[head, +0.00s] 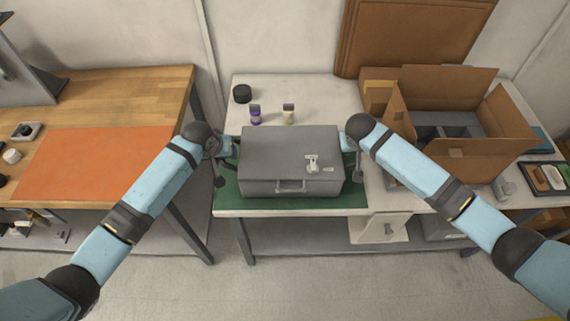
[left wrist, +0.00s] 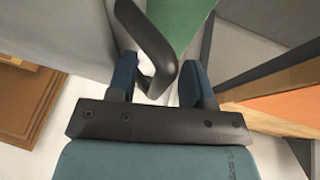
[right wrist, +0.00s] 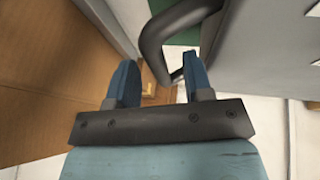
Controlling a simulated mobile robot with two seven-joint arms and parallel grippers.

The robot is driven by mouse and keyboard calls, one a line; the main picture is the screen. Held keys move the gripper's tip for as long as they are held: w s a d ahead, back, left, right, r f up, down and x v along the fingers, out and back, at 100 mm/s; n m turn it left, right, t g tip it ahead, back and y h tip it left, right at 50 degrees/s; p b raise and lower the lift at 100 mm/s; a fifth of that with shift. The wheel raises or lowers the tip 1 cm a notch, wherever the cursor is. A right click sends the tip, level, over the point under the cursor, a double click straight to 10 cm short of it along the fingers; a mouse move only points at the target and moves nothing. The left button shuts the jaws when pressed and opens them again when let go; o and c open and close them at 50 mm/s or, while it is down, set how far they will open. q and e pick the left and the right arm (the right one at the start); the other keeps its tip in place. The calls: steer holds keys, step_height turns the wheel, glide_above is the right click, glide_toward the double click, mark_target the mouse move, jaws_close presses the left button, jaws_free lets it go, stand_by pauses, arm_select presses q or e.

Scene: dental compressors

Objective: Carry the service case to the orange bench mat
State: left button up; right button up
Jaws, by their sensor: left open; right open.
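The grey service case (head: 291,158) stands closed on a green mat (head: 228,190) on the white table, with a small white item (head: 312,163) on its lid. The orange bench mat (head: 100,160) lies flat on the wooden bench at the left. My left gripper (head: 228,147) is open at the case's left side; in the left wrist view a dark side handle (left wrist: 150,45) reaches between its fingers. My right gripper (head: 349,146) is open at the right side; in the right wrist view the other handle (right wrist: 160,32) reaches between its fingertips, nearer the right finger.
A purple-labelled bottle (head: 255,115), a pale bottle (head: 288,115) and a black round item (head: 242,93) stand behind the case. An open cardboard box (head: 460,150) is close on the right. A gap separates the bench from the white table. A tray (head: 27,131) sits beside the orange mat.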

arm_select(q)
steer(key=shift+x, duration=0.8)
arm_select(e)
steer(key=shift+x, duration=0.85)
arm_select(q)
jaws_close()
arm_select(e)
jaws_close()
arm_select(q)
steer(key=shift+r, duration=0.1)
